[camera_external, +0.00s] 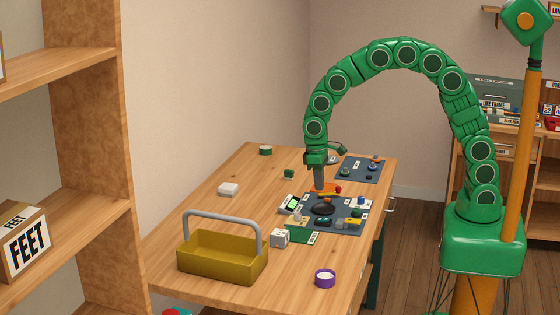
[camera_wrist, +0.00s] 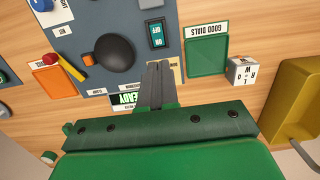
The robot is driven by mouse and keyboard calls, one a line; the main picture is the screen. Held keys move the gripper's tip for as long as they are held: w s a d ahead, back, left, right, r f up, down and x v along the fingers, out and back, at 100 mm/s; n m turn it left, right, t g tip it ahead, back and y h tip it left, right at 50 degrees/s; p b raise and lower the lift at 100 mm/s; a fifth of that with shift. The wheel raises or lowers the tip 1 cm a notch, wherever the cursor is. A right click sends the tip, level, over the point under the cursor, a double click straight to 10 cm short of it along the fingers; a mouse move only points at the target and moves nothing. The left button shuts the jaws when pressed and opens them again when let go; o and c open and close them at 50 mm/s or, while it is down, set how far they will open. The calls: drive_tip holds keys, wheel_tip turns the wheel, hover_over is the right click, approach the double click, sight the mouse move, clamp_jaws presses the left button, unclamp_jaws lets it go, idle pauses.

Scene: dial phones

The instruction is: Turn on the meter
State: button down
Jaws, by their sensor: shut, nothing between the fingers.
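The meter is a dark blue-grey panel (camera_wrist: 195,15) with a black dome (camera_wrist: 114,53), an orange knob (camera_wrist: 88,57) and a small lit green screen (camera_wrist: 122,99) reading "READY", partly covered by my gripper. A dark green rocker switch (camera_wrist: 156,34) marked ON and OFF sits on the panel; I cannot tell which way it is tipped. The panel (camera_external: 340,229) and screen (camera_external: 292,203) also show in the external view. My gripper (camera_wrist: 160,64) is shut and empty, pointing down, its tips just below the switch in the wrist view. It also shows in the external view (camera_external: 319,187).
A green "GOOD DIALS" tray (camera_wrist: 207,55) and a white lettered cube (camera_wrist: 242,70) lie beside the panel. An orange tray (camera_wrist: 50,80) is on the other side. A yellow toolbox (camera_external: 222,258) and purple-rimmed cup (camera_external: 325,278) stand near the front. The table's left part is mostly clear.

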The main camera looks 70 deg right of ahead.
drive_tip(key=shift+w+r, duration=0.2)
drive_tip(key=shift+r, duration=1.25)
drive_tip(key=s+d+r, duration=0.3)
drive_tip(key=s+r, duration=0.1)
drive_tip(key=s, duration=0.4)
drive_tip(key=s+d+r, duration=0.3)
drive_tip(key=s+r, duration=0.2)
drive_tip(key=s, duration=0.3)
drive_tip(key=s+d, duration=0.2)
drive_tip(key=s, duration=0.9)
drive_tip(key=s+d+r, duration=0.1)
drive_tip(key=s+d, duration=0.1)
drive_tip(key=s, duration=0.9)
drive_tip(key=shift+g, duration=0.4)
